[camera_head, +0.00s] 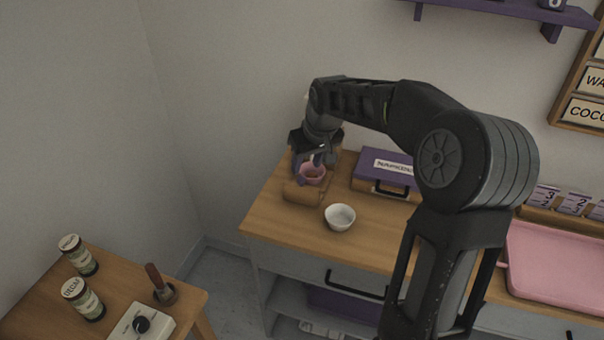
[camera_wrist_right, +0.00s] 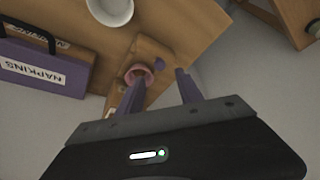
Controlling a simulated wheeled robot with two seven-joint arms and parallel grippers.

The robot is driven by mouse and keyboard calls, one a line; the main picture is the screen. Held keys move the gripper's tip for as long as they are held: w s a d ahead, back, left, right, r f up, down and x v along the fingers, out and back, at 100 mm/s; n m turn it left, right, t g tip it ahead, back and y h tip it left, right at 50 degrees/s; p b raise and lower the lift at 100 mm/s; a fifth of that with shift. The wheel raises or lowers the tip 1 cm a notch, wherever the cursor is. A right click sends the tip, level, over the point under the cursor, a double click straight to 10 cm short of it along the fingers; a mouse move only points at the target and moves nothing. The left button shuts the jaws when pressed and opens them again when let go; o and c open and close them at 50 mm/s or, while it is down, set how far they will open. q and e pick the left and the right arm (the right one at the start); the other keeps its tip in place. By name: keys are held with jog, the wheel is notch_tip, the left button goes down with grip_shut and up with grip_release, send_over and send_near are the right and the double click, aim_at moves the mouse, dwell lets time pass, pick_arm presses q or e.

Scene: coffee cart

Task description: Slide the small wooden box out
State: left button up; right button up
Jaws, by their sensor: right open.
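A small brown wooden piece, which I take for the small wooden box (camera_head: 302,195), is at the back left of the wooden counter (camera_head: 285,222). A pink cup (camera_head: 313,174) sits at it; whether in or behind it I cannot tell. In the right wrist view the wooden box (camera_wrist_right: 152,48) shows with the pink cup (camera_wrist_right: 138,70) and a small purple piece (camera_wrist_right: 160,63). My right gripper (camera_head: 311,159) is over the cup and box, pointing down. In the wrist view its purple fingers (camera_wrist_right: 158,88) are apart, with nothing clearly held. My left gripper is not in view.
A white bowl (camera_head: 340,217) stands just right of the box. A purple napkins box (camera_head: 366,172) with a black handle is behind it. A pink tray (camera_head: 560,262) lies at the right. A side table (camera_head: 40,300) holds tins. A purple shelf (camera_head: 500,12) is above.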

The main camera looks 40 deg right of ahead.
aim_at(301, 178)
jog(key=p+x, duration=0.1)
jog(key=x, duration=0.5)
jog(key=shift+w+f, duration=0.15)
jog(key=shift+f, duration=0.2)
jog(key=shift+c, duration=0.4)
grip_shut()
dwell(0.7)
